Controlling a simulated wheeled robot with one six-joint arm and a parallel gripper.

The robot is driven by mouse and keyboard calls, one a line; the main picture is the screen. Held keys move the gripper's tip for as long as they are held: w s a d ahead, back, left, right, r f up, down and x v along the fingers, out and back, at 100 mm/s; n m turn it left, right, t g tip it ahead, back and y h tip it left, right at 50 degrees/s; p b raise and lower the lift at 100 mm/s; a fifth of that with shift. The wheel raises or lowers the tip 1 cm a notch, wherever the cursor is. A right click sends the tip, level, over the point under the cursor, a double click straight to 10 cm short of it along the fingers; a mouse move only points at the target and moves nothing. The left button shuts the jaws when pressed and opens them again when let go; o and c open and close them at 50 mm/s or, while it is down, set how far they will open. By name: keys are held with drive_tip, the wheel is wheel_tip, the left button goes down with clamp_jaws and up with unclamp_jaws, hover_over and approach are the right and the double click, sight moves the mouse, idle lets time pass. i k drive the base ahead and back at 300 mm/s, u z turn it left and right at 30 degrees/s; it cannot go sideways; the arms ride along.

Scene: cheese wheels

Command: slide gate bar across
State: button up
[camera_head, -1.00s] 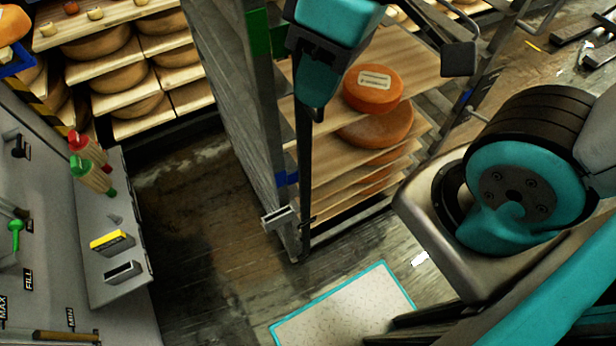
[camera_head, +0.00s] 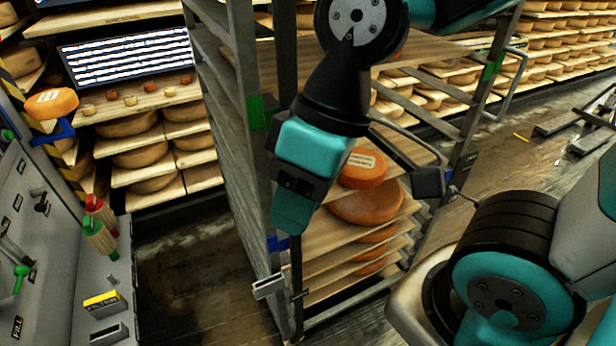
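A tall metal rack (camera_head: 245,150) holds cheese wheels on wooden shelves in the middle of the view. A thin dark upright bar (camera_head: 296,270) runs down its near corner post, beside a pale metal bracket (camera_head: 269,287). I cannot tell for sure whether this is the gate bar. My teal and black wrist hangs in front of the rack, and the end of my gripper (camera_head: 291,212) is over the upper part of the dark bar. Its fingertips cannot be made out, and touching or apart cannot be told.
A grey control panel (camera_head: 45,235) with levers and red and green handles stands at the left. Stocked shelves (camera_head: 150,200) line the back. Floor between panel and rack is clear.

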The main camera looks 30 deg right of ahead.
sight(284, 10)
drive_tip(key=z, duration=0.3)
drive_tip(key=k, duration=0.55)
drive_tip(key=z, duration=0.45)
